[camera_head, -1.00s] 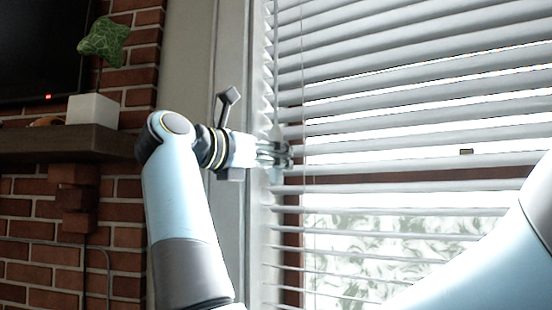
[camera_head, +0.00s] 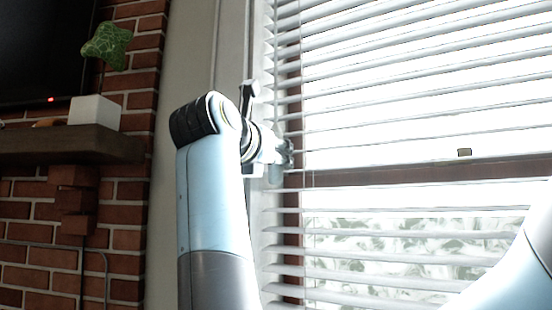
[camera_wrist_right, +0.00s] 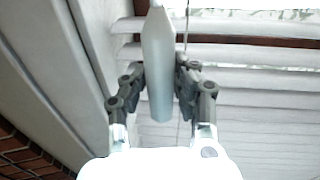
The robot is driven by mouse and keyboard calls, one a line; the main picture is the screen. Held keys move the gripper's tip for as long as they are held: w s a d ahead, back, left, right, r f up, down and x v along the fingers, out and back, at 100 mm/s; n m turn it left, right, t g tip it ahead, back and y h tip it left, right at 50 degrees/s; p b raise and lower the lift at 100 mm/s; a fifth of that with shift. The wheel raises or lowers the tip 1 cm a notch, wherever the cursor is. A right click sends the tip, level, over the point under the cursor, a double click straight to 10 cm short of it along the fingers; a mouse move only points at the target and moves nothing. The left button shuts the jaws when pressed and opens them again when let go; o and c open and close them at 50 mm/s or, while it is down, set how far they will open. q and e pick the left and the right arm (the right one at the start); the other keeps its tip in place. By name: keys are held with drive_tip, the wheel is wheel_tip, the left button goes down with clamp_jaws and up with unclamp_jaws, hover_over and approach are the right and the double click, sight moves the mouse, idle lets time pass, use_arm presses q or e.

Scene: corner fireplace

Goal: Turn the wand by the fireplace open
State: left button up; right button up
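The wand (camera_wrist_right: 158,65) is a pale grey, faceted rod with a pointed end, hanging beside the blind. In the right wrist view it lies between the two dark fingers of my right gripper (camera_wrist_right: 161,78), which press on both its sides. In the head view this gripper (camera_head: 284,154) is at the blind's left edge and mostly hides the wand. The blind (camera_head: 400,118) has white slats tilted apart, with bright daylight and a brown window bar showing between them. My left gripper is not in view.
A brick fireplace wall (camera_head: 125,240) with a dark mantel (camera_head: 60,145) stands at left. A white pot (camera_head: 95,112) with a green plant and a dark screen (camera_head: 40,50) are there. A pale wall strip separates the bricks from the window.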

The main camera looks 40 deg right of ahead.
drive_tip(key=o, duration=0.4)
drive_tip(key=shift+a+r, duration=0.1)
drive_tip(key=shift+c, duration=0.2)
wheel_tip(320, 180, up, 10)
drive_tip(key=shift+f, duration=0.1)
